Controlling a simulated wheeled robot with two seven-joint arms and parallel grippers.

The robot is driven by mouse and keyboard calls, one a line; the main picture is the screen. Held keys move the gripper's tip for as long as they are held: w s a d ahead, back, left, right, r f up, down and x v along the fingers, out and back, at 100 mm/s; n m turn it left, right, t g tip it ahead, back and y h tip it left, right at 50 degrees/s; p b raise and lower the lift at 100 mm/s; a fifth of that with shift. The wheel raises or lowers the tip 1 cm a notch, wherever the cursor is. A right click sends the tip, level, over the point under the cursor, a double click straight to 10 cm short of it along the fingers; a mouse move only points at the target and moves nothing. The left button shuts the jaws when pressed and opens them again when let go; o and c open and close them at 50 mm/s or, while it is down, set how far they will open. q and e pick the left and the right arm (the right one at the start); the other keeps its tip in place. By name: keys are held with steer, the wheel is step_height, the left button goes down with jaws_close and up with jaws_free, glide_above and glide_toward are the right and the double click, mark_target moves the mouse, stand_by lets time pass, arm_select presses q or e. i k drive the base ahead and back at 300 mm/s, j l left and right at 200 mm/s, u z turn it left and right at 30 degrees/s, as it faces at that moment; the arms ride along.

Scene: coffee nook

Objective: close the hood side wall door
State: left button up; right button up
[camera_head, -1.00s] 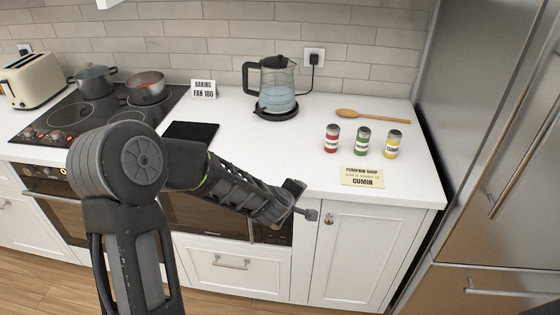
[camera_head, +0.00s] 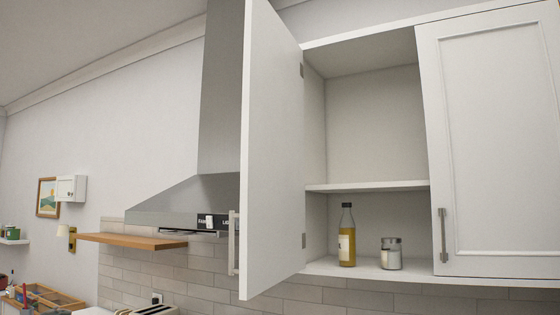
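The open white cabinet door (camera_head: 272,160) stands beside the range hood (camera_head: 190,203), hinged on the left side of the wall cabinet (camera_head: 375,110). It swings outward toward me and partly hides the hood. Its bar handle (camera_head: 233,243) is on the door's free edge, low down. Inside the cabinet, on the bottom board, stand a bottle of yellow liquid (camera_head: 347,240) and a small glass jar (camera_head: 391,254). The upper shelf (camera_head: 368,186) is bare. Neither of my grippers shows in the head view.
The right cabinet door (camera_head: 493,140) is shut and has a bar handle (camera_head: 442,235). A wooden shelf (camera_head: 133,240) is on the wall left of the hood. A toaster top (camera_head: 155,310) shows at the bottom edge. The space in front of the open door looks clear.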

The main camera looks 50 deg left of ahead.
mark_target(272, 237)
steer(key=i+j, duration=0.1)
steer(key=j, duration=1.05)
steer(key=i+j, duration=0.15)
steer(key=j, duration=0.4)
steer(key=i+j, duration=0.1)
steer(key=j, duration=0.45)
steer(key=i+j, duration=0.1)
steer(key=j, duration=0.5)
steer(key=j+u, duration=0.1)
steer(key=j, duration=0.45)
steer(key=i, duration=0.05)
